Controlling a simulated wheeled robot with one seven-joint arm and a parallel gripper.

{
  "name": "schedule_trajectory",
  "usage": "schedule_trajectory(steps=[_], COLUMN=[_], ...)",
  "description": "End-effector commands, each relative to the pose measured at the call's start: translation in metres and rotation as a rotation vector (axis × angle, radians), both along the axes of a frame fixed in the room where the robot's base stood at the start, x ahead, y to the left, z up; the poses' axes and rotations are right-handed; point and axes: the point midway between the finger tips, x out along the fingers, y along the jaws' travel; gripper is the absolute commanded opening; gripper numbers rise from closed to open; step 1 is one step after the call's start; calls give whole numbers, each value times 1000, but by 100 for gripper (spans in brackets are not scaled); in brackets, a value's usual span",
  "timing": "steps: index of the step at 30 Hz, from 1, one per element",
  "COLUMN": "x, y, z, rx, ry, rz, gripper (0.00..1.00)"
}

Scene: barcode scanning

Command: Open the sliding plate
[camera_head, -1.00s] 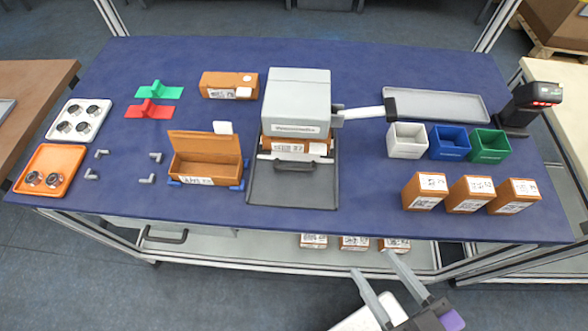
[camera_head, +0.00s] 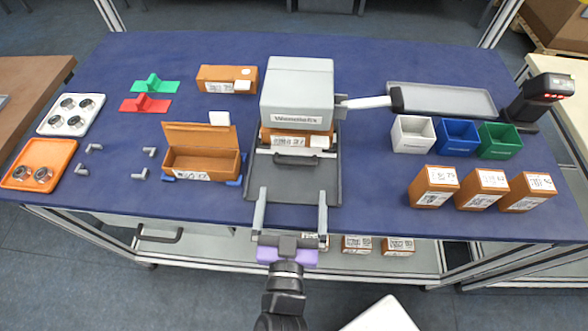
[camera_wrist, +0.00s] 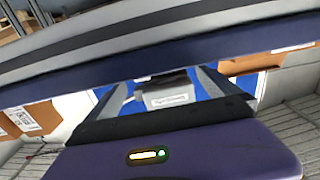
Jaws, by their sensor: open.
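The sliding plate (camera_head: 292,188) is a dark grey tray extending forward from under the grey press machine (camera_head: 297,95) at the middle of the table. A dark handle (camera_head: 296,159) stands at the plate's back part, in front of an orange box (camera_head: 299,138) with a label under the machine. My gripper (camera_head: 291,210) is open and empty, its two fingers pointing toward the machine over the plate's front edge. The handle lies ahead of and between the fingers, apart from them. In the wrist view the machine (camera_wrist: 168,95) shows small between my fingers (camera_wrist: 163,95).
An open orange box (camera_head: 203,160) stands left of the plate. White (camera_head: 412,135), blue (camera_head: 457,140) and green (camera_head: 497,142) bins and three orange boxes stand to the right. The machine's long lever (camera_head: 368,102) points right. The table's front edge lies below my gripper.

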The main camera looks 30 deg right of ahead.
Motion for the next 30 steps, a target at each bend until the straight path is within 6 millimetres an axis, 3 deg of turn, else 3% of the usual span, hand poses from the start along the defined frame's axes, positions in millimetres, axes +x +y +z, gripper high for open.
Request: schedule_trajectory(steps=[16, 28, 30], x=[55, 63, 63], y=[-41, -46, -46], z=[1, 0, 0], rx=[-2, 1, 1], ry=[0, 1, 1], rz=[-4, -2, -2], gripper=[100, 100, 90])
